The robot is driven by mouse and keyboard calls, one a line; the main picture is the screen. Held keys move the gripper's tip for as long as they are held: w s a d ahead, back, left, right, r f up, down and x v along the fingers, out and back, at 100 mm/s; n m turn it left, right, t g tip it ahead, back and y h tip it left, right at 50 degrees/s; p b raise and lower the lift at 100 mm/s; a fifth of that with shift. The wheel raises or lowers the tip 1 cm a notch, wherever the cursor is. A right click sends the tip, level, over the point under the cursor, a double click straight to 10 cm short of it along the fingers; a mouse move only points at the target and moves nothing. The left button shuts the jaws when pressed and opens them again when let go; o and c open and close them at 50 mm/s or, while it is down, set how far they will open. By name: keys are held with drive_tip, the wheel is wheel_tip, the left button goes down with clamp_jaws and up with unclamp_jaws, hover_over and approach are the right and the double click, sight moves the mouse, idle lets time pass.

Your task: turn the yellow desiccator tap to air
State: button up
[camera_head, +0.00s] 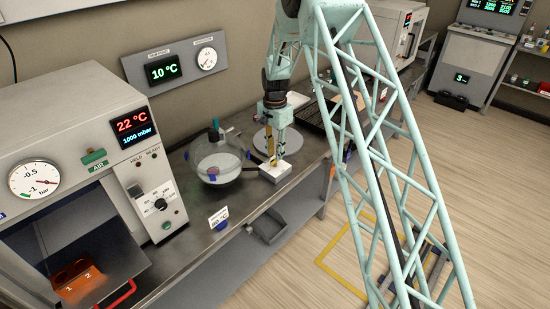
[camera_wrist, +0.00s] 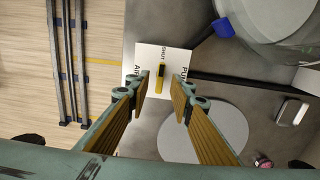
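The white tap block (camera_head: 283,175) sits on the steel bench, right of the round glass desiccator (camera_head: 218,160). In the wrist view the block (camera_wrist: 147,52) is marked AIR on the left, SHUT at the top and PUMP on the right. The small yellow tap handle (camera_wrist: 159,87), partly dark, is on the block and lines up with SHUT. My gripper (camera_head: 273,160) points down just above the block. In the wrist view my gripper (camera_wrist: 163,80) is open, with one fingertip on each side of the handle and a gap visible at both sides.
A grey round plate (camera_wrist: 202,132) lies near the block. A glass vessel with a blue clip (camera_wrist: 223,27) is at upper right in the wrist view. A blue-footed label stand (camera_head: 218,218) is at the bench front. The glovebox (camera_head: 75,120) stands left.

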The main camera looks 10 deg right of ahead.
sight(275, 163)
drive_tip(key=shift+f, duration=1.25)
clamp_jaws()
